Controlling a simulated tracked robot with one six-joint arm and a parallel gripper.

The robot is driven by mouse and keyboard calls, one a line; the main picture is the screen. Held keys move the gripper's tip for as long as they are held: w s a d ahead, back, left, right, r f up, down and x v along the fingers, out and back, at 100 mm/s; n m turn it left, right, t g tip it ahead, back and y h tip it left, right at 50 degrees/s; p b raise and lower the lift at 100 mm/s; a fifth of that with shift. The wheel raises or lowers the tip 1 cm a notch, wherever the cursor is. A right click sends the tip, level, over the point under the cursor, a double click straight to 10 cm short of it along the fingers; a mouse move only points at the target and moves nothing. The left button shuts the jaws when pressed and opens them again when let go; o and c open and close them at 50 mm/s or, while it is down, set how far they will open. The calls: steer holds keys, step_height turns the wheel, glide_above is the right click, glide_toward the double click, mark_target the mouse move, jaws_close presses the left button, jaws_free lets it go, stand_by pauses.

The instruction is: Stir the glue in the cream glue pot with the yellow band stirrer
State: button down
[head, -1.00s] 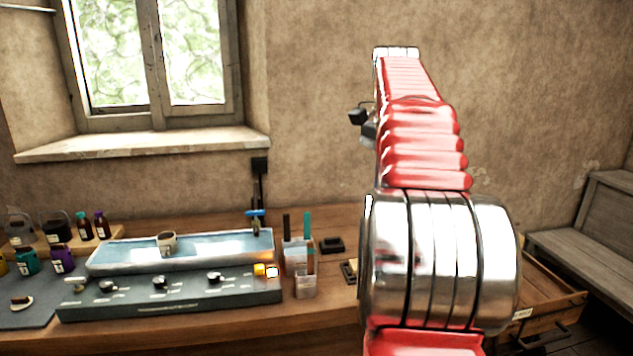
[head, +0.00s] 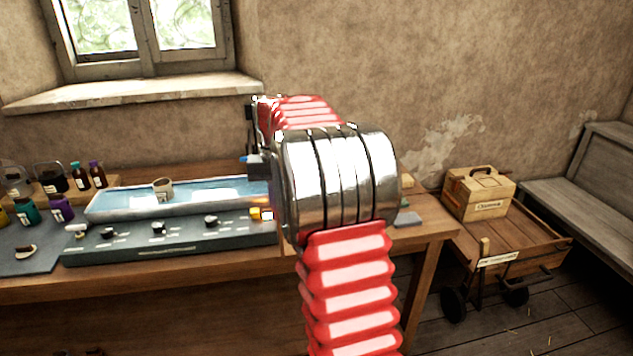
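A small cream pot (head: 163,188) stands upright in the pale blue trough of the grey bench unit (head: 170,244); its contents are too small to make out. I take it for the glue pot. I cannot see the yellow band stirrer. My red and silver arm covers the part of the bench just right of the unit, where the holder with upright sticks showed earlier.
Several small bottles (head: 82,176) and jars stand at the left. Knobs line the unit's front, with a lit yellow block (head: 256,214) at its right end. A wooden box (head: 477,192) sits on a cart (head: 510,246) at the right. A bench (head: 590,185) stands beyond.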

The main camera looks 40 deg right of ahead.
steer(key=w+a+f+n, duration=0.1)
steer(key=a+f+n, duration=0.2)
steer(key=a+f, duration=0.4)
steer(key=w+a+f+n, duration=0.1)
steer(key=a+f+n, duration=0.3)
steer(key=a, duration=1.5)
step_height(320, 180, down, 3)
steer(key=shift+w+a+f+n, duration=0.15)
steer(key=shift+w+f+n, duration=0.05)
steer(key=shift+n, duration=0.1)
steer(key=shift+s, duration=0.15)
